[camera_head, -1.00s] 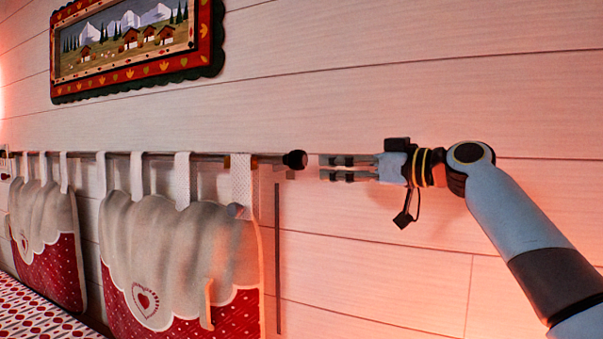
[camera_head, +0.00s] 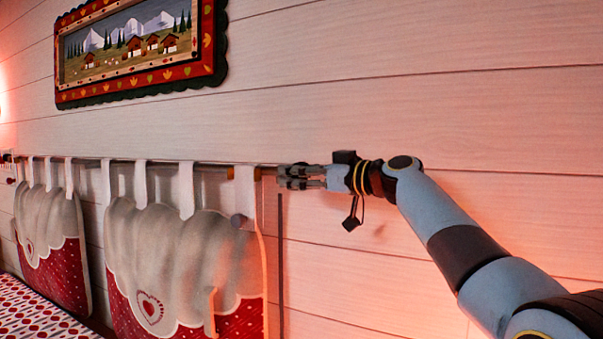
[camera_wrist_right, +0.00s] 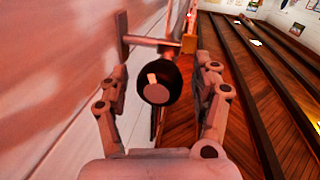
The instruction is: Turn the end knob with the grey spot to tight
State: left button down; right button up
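The end knob (camera_wrist_right: 172,80) is a dark round ball with a pale greyish spot (camera_wrist_right: 156,92) facing the right wrist camera. It sits on the end of the curtain rod (camera_head: 215,163). My right gripper (camera_head: 286,177) is at the rod's end in the head view and hides the knob there. In the right wrist view its two fingers stand apart, one on each side of the knob, with gaps visible. The gripper is open and holds nothing. My left gripper is not in view.
Fabric panels (camera_head: 180,260) hang from the rod by white loops along the plank wall (camera_head: 430,120). A framed mountain picture (camera_head: 210,55) hangs above. A rod bracket (camera_wrist_right: 189,42) shows just behind the knob. The wall right of the rod's end is bare.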

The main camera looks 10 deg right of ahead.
jog(key=c, duration=1.1)
jog(key=shift+m, duration=0.3)
jog(key=m+g+p, duration=0.1)
jog(key=m, duration=0.3)
jog(key=shift+h, duration=0.3)
jog(key=m+p, duration=0.1)
jog(key=m, duration=0.1)
jog(key=m+g+p, duration=0.1)
jog(key=m, duration=0.2)
jog(key=shift+r+m+g, duration=0.1)
jog(key=shift+m+g, duration=0.2)
jog(key=m+g+p, duration=0.1)
jog(key=m, duration=0.3)
jog(key=shift+y, duration=0.4)
jog(key=m+g, duration=0.1)
jog(key=m, duration=0.2)
jog(key=shift+m+y+p, duration=0.3)
jog(key=shift+m, duration=0.1)
